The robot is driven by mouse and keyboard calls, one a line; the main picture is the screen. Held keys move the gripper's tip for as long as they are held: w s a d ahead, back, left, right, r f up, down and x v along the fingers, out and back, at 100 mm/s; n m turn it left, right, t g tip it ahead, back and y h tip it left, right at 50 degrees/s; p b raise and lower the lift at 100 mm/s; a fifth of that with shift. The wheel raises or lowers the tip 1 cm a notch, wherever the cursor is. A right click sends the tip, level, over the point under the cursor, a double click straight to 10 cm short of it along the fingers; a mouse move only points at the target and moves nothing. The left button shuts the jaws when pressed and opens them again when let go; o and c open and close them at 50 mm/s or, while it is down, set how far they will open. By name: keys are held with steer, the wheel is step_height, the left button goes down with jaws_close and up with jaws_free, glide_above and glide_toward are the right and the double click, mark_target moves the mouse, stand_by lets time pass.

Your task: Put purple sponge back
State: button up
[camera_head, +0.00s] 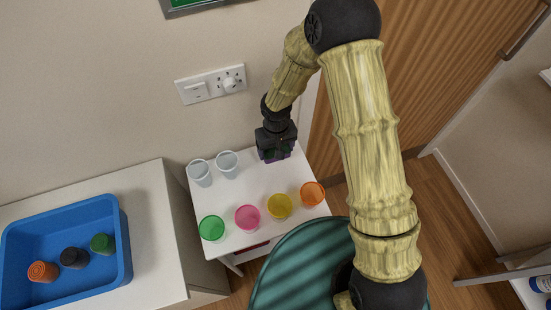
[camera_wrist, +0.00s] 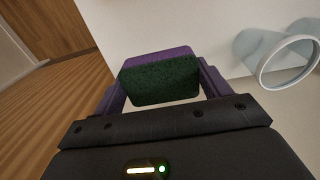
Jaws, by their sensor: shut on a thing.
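A purple sponge with a dark green scouring side (camera_wrist: 160,82) is between the two purple fingers of my gripper (camera_wrist: 162,88) in the wrist view. My gripper is shut on it. In the head view my gripper (camera_head: 275,156) is at the back right of the small white table (camera_head: 252,187), right of the two clear cups. The sponge is mostly hidden there by the gripper. I cannot tell whether it touches the tabletop.
Two clear cups (camera_head: 201,173) (camera_head: 227,164) stand at the table's back left. Green (camera_head: 211,228), pink (camera_head: 247,218), yellow (camera_head: 279,206) and orange (camera_head: 312,193) cups line its front. A blue tray (camera_head: 122,240) on the left counter holds several rolled items. The table's middle is clear.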

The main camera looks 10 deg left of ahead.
mark_target(276, 164)
steer(key=shift+f, duration=1.1)
steer(key=shift+f, duration=0.1)
steer(key=shift+f+p, duration=0.35)
steer(key=shift+f, duration=1.65)
steer(key=o, duration=0.9)
steer(key=shift+r, duration=0.1)
step_height(276, 164, up, 12)
steer(key=shift+f+b, duration=0.1)
steer(key=shift+b, duration=0.4)
steer(key=shift+d, duration=0.1)
